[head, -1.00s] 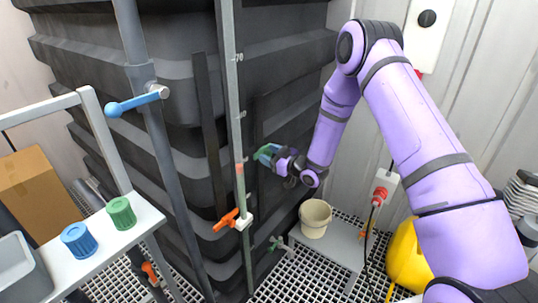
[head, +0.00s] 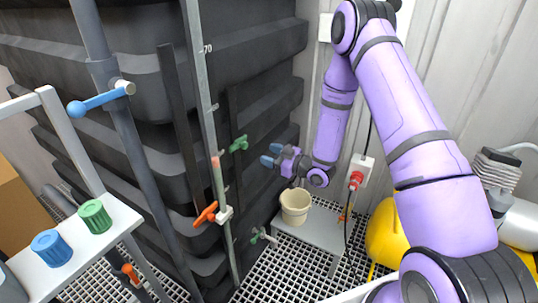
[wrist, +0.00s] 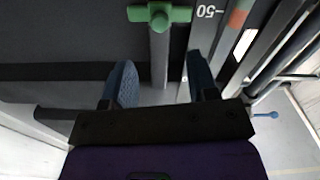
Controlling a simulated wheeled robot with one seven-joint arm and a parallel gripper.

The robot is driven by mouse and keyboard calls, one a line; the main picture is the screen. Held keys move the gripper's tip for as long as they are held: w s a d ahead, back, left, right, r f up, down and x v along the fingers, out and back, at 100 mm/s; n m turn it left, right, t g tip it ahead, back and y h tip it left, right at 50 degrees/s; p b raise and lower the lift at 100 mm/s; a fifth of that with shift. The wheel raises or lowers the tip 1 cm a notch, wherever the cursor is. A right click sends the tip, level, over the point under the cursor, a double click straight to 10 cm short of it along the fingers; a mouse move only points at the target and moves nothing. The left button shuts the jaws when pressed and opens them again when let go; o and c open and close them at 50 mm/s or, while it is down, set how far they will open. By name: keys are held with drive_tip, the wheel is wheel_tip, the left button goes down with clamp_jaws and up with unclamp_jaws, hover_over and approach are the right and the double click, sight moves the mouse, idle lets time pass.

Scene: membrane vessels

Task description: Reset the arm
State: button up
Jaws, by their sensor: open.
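My gripper (head: 271,154) is open and empty, its two blue fingers pointing left toward the dark ribbed vessel (head: 250,55). A green valve handle (head: 239,143) is just left of the fingertips in the head view, with a visible gap between. In the wrist view, my open fingers (wrist: 162,82) show below the green handle (wrist: 160,14) and its grey stem, with nothing held. My purple arm reaches in from the right.
A level tube (head: 203,85) with an orange handle (head: 205,213) stands left of my gripper. Below is a cream bucket (head: 295,207) on a grey step. A red plug (head: 355,180) and yellow container (head: 383,235) are to the right. Blue and green caps (head: 95,216) sit on a white shelf.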

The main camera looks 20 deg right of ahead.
drive_tip(key=w+d+r+m+h, duration=0.1)
drive_tip(key=w+d+r+h, duration=0.15)
drive_tip(key=r+h, duration=0.75)
drive_tip(key=s+d+r+m+g+h, duration=0.15)
drive_tip(key=s+r, duration=0.25)
drive_tip(key=r, duration=0.4)
drive_tip(key=s+d+r+m+g+y, duration=0.1)
drive_tip(key=s+d+r+m, duration=0.2)
drive_tip(key=r, duration=0.5)
drive_tip(key=s+r+m+g, duration=0.2)
drive_tip(key=s+r, duration=0.2)
drive_tip(key=s, duration=1.2)
drive_tip(key=s+r+m+g+h, duration=0.1)
drive_tip(key=s+r+m+g, duration=0.2)
drive_tip(key=s, duration=1.4)
drive_tip(key=shift+s+r+g, duration=0.2)
drive_tip(key=shift+r+g, duration=0.15)
drive_tip(key=shift+r, duration=0.4)
